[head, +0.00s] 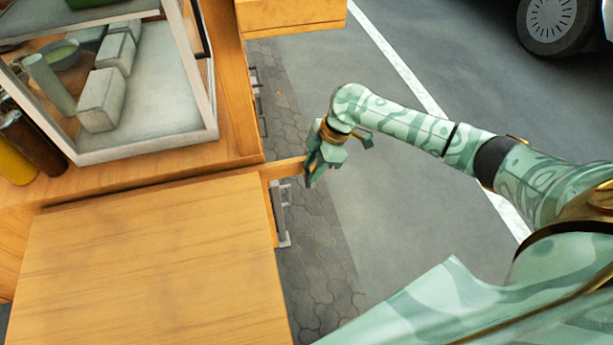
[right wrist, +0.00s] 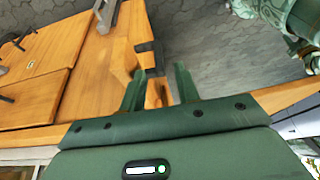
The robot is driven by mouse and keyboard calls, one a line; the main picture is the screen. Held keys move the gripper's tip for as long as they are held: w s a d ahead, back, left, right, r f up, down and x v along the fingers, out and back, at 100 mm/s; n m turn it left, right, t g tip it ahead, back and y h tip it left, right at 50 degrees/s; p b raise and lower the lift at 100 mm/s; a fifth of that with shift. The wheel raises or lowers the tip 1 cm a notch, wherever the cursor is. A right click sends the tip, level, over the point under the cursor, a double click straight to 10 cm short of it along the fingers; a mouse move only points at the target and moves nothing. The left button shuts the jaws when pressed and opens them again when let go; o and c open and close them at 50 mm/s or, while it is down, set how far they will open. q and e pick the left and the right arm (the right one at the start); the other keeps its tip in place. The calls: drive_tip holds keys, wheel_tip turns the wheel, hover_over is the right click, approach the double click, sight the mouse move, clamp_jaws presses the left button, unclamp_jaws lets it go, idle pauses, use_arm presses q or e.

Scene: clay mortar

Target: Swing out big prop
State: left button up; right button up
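A light wooden bar, which looks like the big prop (head: 284,168), sticks out sideways from the wooden cart's edge, just above the folded-out board. My right gripper (head: 311,173) is at the bar's outer end. In the right wrist view, the fingers of my right gripper (right wrist: 159,80) stand apart, with wood of the prop (right wrist: 156,92) showing between them. I see no firm squeeze on it. The fingers partly hide the bar's end. My left gripper is not in view.
A glass display case (head: 150,148) with grey blocks and a bowl stands on the cart. A wide wooden board (head: 150,265) lies in front, with a metal handle (head: 281,213) beside it. A wooden box corner (head: 290,14) juts out above. Open pavement lies right; a car wheel (head: 552,20) is far off.

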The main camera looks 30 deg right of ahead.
sight(310, 172)
drive_tip(key=b+x, duration=0.1)
drive_tip(key=x, duration=0.2)
drive_tip(key=shift+f, duration=0.1)
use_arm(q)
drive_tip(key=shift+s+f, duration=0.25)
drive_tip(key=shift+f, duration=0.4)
